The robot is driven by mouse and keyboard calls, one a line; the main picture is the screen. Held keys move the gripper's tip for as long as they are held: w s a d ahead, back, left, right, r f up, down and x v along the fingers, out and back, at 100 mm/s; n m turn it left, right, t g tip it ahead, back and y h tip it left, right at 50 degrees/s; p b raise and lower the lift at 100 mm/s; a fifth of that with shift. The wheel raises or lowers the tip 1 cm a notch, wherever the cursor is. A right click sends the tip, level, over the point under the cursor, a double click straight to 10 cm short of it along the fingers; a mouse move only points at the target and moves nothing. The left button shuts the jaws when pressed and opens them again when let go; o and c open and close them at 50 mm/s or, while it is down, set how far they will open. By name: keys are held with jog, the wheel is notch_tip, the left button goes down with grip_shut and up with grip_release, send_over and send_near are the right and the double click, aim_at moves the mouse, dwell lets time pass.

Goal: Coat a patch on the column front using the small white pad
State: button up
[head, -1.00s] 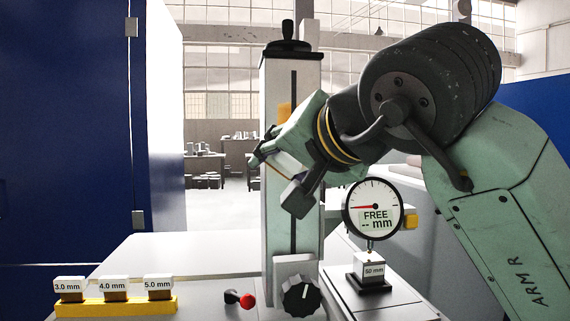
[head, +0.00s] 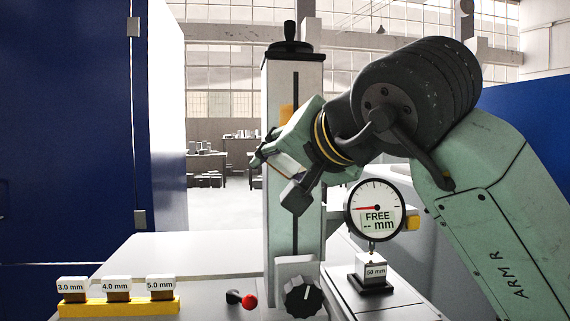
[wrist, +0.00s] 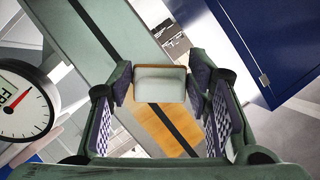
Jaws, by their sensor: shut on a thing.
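The column (head: 309,130) stands upright in the middle of the head view, with a dark vertical slot in its front. An orange patch (head: 287,112) lies on the column front; the wrist view also shows the patch (wrist: 160,128) beside and below the pad, crossed by the slot. My gripper (head: 281,173) is in front of the column and shut on the small white pad (wrist: 160,86), which has a brown edge. The pad sits between both fingers. Whether it touches the column I cannot tell. My gripper hides part of the column front in the head view.
A yellow rack (head: 118,307) holds blocks marked 3.0, 4.0 and 5.0 mm at the front left. A dial gauge (head: 375,208) reading FREE stands right of the column, above a 50 mm block (head: 375,270). A black knob (head: 302,295) and red-ended lever (head: 249,301) are at the column foot.

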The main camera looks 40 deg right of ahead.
jog(key=shift+s+d+p, duration=0.3)
jog(key=shift+s+d, duration=0.25)
jog(key=shift+d, duration=0.3)
jog(key=shift+s+d+p, duration=0.25)
jog(key=shift+s+d, duration=0.25)
jog(key=shift+d, duration=0.35)
jog(key=shift+w+a, duration=0.1)
jog(key=shift+w+a+b, duration=0.2)
jog(key=shift+w+a, duration=0.35)
jog(key=shift+a, duration=0.25)
jog(key=shift+w+a+b, duration=0.15)
jog(key=shift+w+a, duration=0.35)
jog(key=shift+a, duration=0.3)
jog(key=shift+s, duration=0.1)
jog(key=shift+s+a+b, duration=0.1)
jog(key=shift+s+a, duration=0.4)
jog(key=shift+s, duration=0.35)
jog(key=shift+s+a+b, duration=0.15)
jog(key=shift+s+a, duration=0.4)
jog(key=shift+s, duration=0.25)
jog(key=shift+s+a+b, duration=0.1)
jog(key=shift+s+a, duration=0.4)
jog(key=shift+s, duration=0.35)
jog(key=shift+s+a, duration=0.4)
jog(key=shift+s, duration=0.25)
jog(key=shift+s+a, duration=0.4)
jog(key=shift+s, duration=0.2)
